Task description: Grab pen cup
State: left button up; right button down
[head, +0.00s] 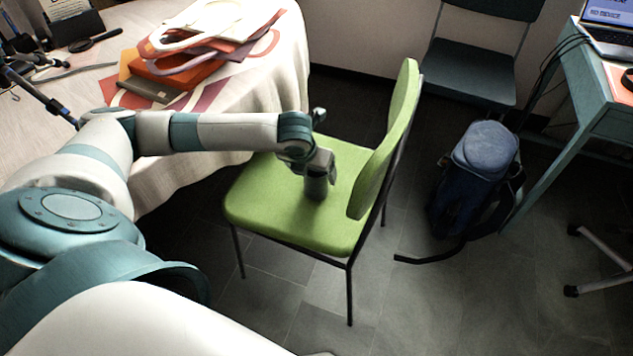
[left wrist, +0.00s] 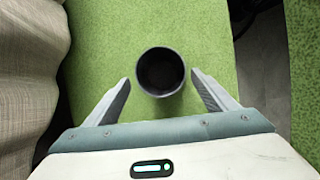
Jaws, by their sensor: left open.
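The pen cup (left wrist: 161,92) is a dark grey, round, open-topped cup standing upright on the green chair seat (left wrist: 185,28). In the head view the cup (head: 316,188) shows just below my left gripper (head: 320,172), near the middle of the seat. In the left wrist view my left gripper (left wrist: 161,95) is open, with one finger on each side of the cup's near part and a gap showing on both sides. The cup's inside looks dark and empty. My right gripper is not in view.
A cloth-covered table (head: 262,85) with bags and books stands left of the chair. The chair's green backrest (head: 390,140) rises right of my gripper. A blue backpack (head: 480,170) stands on the floor farther right, near a teal desk (head: 575,110).

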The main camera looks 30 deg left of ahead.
pick_arm(q)
jog(key=b+x, duration=0.1)
jog(key=x, duration=0.3)
jog(key=shift+w+d+f, duration=0.1)
jog(key=shift+w+f, duration=0.05)
jog(key=shift+f, duration=0.05)
jog(key=shift+w+f, duration=0.1)
jog(key=shift+f, duration=0.15)
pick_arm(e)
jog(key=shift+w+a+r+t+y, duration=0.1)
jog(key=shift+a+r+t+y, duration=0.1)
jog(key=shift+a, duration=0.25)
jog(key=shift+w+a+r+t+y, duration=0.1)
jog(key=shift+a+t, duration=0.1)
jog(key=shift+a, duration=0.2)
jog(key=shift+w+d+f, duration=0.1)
pick_arm(q)
jog(key=c, duration=1.2)
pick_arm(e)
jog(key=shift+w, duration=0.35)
